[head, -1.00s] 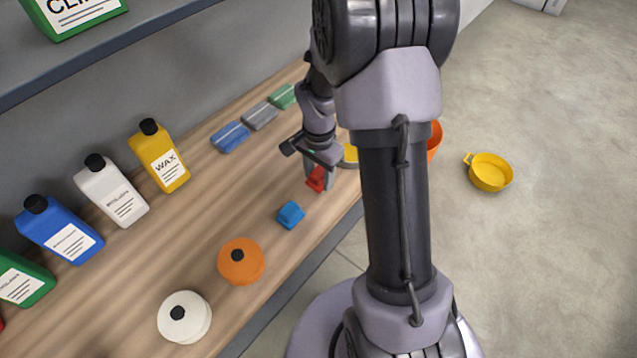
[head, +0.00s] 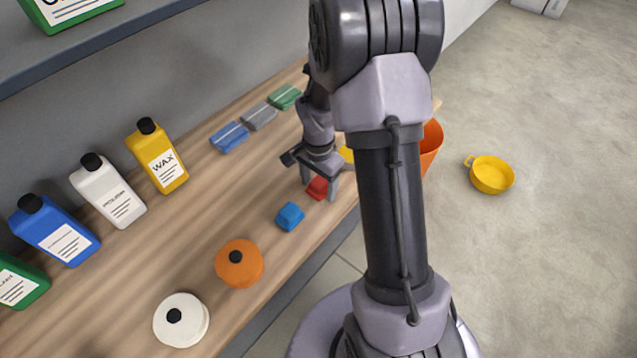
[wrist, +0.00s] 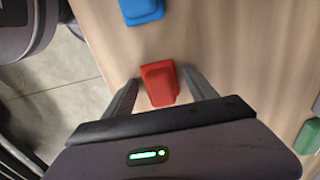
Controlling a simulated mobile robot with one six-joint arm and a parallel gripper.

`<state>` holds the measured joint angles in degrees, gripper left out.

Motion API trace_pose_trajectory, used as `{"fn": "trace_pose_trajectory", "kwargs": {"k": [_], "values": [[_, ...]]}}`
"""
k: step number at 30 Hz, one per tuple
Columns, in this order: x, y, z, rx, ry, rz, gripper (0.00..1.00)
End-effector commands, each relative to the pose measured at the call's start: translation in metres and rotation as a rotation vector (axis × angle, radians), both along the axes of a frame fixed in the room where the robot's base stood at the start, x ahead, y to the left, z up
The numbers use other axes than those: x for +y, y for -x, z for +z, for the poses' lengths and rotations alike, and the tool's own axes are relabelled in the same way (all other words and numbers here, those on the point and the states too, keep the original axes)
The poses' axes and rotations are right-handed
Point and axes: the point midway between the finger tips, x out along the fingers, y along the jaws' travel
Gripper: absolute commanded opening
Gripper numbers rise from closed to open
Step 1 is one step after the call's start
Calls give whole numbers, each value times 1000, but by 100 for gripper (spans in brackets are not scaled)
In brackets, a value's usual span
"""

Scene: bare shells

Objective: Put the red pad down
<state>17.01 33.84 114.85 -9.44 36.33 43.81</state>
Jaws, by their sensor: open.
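The red pad (head: 317,188) rests on the wooden shelf board (head: 190,240), near its front edge. In the wrist view the red pad (wrist: 160,83) lies between the two fingers, with a gap visible on each side. My gripper (head: 320,190) is open around it, fingers pointing down at the board; it also shows in the wrist view (wrist: 162,92). My arm hides part of the board to the right of the gripper.
A blue pad (head: 290,216) lies just beside the red one. Orange (head: 240,264) and white (head: 181,320) round items sit nearer. Blue, grey and green flat packs (head: 229,137) and several bottles (head: 158,157) stand toward the back. A yellow pan (head: 491,175) is on the floor.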

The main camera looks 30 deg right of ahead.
Motion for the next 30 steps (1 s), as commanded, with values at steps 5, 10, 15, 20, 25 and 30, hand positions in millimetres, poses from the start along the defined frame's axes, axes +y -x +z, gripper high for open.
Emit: {"fn": "trace_pose_trajectory", "kwargs": {"k": [5,10,15,20,25,30], "values": [[0,-1,36,-5,1,0,66],[0,-1,86,-5,1,0,66],[0,-1,117,-2,0,0,66],[15,5,152,-47,2,62,66],[84,59,247,-248,11,358,66],[140,135,292,-453,34,667,66]]}}
